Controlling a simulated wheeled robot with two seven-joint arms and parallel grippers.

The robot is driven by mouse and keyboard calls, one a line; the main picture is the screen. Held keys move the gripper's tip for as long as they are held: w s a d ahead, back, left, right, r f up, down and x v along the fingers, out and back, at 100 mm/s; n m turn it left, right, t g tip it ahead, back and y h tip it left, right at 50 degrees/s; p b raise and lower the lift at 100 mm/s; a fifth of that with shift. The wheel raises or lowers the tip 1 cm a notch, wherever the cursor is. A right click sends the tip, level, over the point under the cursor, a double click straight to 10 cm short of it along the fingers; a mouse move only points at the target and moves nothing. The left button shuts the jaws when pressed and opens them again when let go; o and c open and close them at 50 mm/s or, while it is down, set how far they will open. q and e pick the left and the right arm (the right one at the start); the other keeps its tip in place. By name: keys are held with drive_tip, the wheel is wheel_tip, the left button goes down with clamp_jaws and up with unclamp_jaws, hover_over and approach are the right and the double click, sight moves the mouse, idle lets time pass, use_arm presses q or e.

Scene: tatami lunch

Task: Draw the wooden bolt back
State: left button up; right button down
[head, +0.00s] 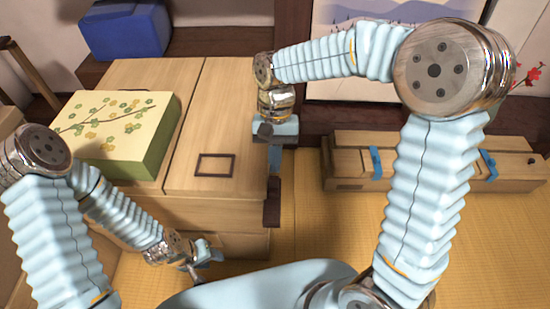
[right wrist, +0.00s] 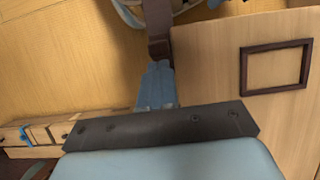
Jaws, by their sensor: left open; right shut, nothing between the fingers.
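The wooden bolt appears to be the dark brown piece (head: 272,188) on the right side of the light wooden chest (head: 225,120), with another dark part just below it. In the right wrist view a dark brown bar (right wrist: 157,20) runs up from the fingertips. My right gripper (head: 274,172) is shut and empty, pointing down along the chest's right side. Its tips (right wrist: 158,68) meet or nearly meet the dark piece; I cannot tell whether they touch. My left gripper (head: 206,262) is open and empty, low in front of the chest.
A dark rectangular frame (head: 215,155) lies on the chest top. A green flowered box (head: 110,125) sits on its left part. A long wooden box with blue bands (head: 345,165) stands to the right. Bare tatami (head: 330,225) lies between them. A blue box (head: 125,32) is at the back left.

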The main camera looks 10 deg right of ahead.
sight(274, 193)
drive_tip(key=s, duration=0.2)
drive_tip(key=s+a, duration=0.1)
drive_tip(key=s, duration=0.2)
drive_tip(key=shift+a, duration=0.2)
drive_tip(key=shift+s+a, duration=0.1)
drive_tip(key=shift+s, duration=0.25)
use_arm(q)
drive_tip(key=shift+r, duration=0.15)
use_arm(e)
drive_tip(key=shift+w, duration=0.1)
